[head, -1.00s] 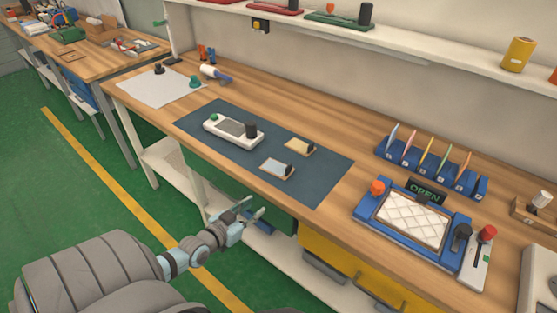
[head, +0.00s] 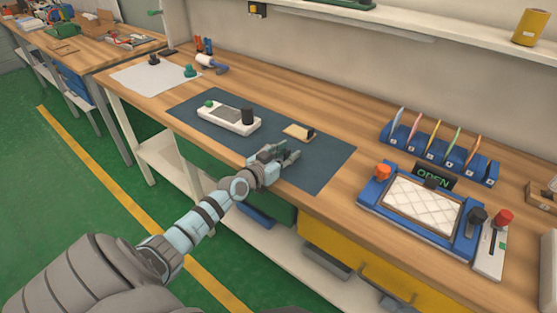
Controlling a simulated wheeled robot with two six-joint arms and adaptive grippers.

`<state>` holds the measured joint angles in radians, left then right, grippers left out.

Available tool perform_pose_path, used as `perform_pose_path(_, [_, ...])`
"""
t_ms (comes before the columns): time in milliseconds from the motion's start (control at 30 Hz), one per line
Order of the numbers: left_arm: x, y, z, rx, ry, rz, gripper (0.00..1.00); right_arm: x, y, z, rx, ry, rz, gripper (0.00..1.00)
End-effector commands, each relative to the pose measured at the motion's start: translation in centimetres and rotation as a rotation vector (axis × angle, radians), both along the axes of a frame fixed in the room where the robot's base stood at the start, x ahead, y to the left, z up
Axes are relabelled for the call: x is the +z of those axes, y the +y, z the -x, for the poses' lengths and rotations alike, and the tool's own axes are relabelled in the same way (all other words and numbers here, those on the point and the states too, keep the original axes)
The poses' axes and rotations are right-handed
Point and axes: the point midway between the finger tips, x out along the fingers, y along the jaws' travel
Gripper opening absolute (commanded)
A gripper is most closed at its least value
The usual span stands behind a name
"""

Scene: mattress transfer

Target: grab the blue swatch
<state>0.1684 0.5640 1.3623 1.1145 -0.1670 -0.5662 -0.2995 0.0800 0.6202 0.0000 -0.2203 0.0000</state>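My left gripper (head: 287,153) is over the front part of the dark blue-grey mat (head: 318,172), reaching in from the front edge of the bench. It covers the place where a small light blue swatch with a dark knob lay a second ago. The swatch is hidden now, and I cannot tell whether the fingers are around it or apart from it. A beige swatch (head: 296,131) with a dark knob lies on the mat just behind the gripper. My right gripper is not in view.
A white device (head: 228,119) with a dark knob stands on the mat, left of the gripper. To the right are a blue rack (head: 440,154) of coloured cards and a blue-framed tray (head: 373,201) with a white quilted pad. The mat's right end is bare.

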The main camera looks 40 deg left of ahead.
Motion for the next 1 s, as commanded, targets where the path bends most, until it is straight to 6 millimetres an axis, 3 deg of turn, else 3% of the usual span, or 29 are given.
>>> perform_pose_path(100, [0.2,0.0,0.0,0.0,0.0,0.0,0.29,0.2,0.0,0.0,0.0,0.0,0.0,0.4])
perform_pose_path(300, [0.2,0.0,0.1,0.0,0.0,0.0,0.0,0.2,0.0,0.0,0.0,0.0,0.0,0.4])
perform_pose_path(767, [0.9,0.0,0.1,0.0,0.0,-0.001,0.0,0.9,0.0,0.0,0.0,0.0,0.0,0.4])
perform_pose_path(867, [2.5,0.0,0.1,0.0,0.0,-0.001,0.0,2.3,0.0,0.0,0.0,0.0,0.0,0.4])
perform_pose_path(1000, [6.6,0.0,0.1,0.0,-0.001,-0.001,0.0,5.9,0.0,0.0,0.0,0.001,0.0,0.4])
